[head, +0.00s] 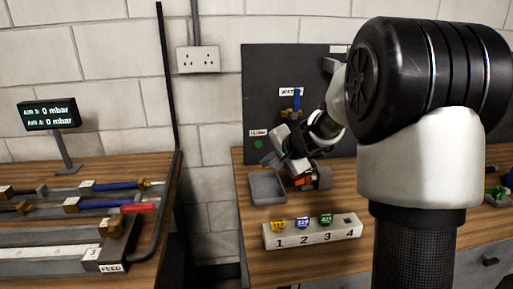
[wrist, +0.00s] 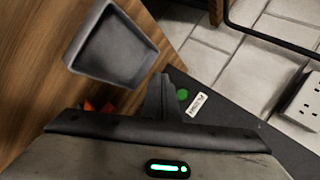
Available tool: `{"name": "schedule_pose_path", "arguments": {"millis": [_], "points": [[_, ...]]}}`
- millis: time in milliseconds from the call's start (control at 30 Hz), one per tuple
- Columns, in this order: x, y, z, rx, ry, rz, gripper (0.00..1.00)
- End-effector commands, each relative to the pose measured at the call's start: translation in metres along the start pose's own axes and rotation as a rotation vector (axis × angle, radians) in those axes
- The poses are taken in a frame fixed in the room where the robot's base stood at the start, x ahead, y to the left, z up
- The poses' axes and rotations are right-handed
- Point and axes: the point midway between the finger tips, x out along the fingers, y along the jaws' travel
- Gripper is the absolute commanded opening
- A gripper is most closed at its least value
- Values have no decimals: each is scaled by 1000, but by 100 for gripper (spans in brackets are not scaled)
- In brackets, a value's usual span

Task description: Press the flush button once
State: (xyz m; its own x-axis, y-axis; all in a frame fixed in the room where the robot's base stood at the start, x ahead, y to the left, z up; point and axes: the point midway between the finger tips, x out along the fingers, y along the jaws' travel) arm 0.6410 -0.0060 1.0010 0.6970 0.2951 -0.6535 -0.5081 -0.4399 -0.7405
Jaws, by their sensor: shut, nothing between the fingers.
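The flush button is a small green disc (head: 258,144) on the dark upright panel (head: 262,80), just below a white label reading something like FLUSH. It also shows in the wrist view (wrist: 182,94), beside its label (wrist: 198,104). My gripper (head: 268,160) is in front of the panel, low and slightly right of the button. In the wrist view my gripper's fingers (wrist: 160,92) are together and empty, with their tip just left of the button. I cannot tell whether they touch the panel; a gap seems to show in the head view.
A grey tray (head: 254,188) lies on the wooden bench below my gripper, with an orange and dark object (head: 302,182) beside it. A numbered block (head: 312,232) with coloured pieces is at the bench front. A blue-handled valve (head: 296,103) is on the panel above. A wall socket (head: 198,60) is left.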

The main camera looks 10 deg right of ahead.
Motion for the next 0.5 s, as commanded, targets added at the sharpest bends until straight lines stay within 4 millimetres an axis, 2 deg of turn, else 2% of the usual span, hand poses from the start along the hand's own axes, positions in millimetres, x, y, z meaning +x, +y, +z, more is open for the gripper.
{"name": "schedule_pose_path", "arguments": {"millis": [333,500], "points": [[0,-2,-1,-1,-1,1,0],[9,-11,-9,0,-2,2,0]]}}
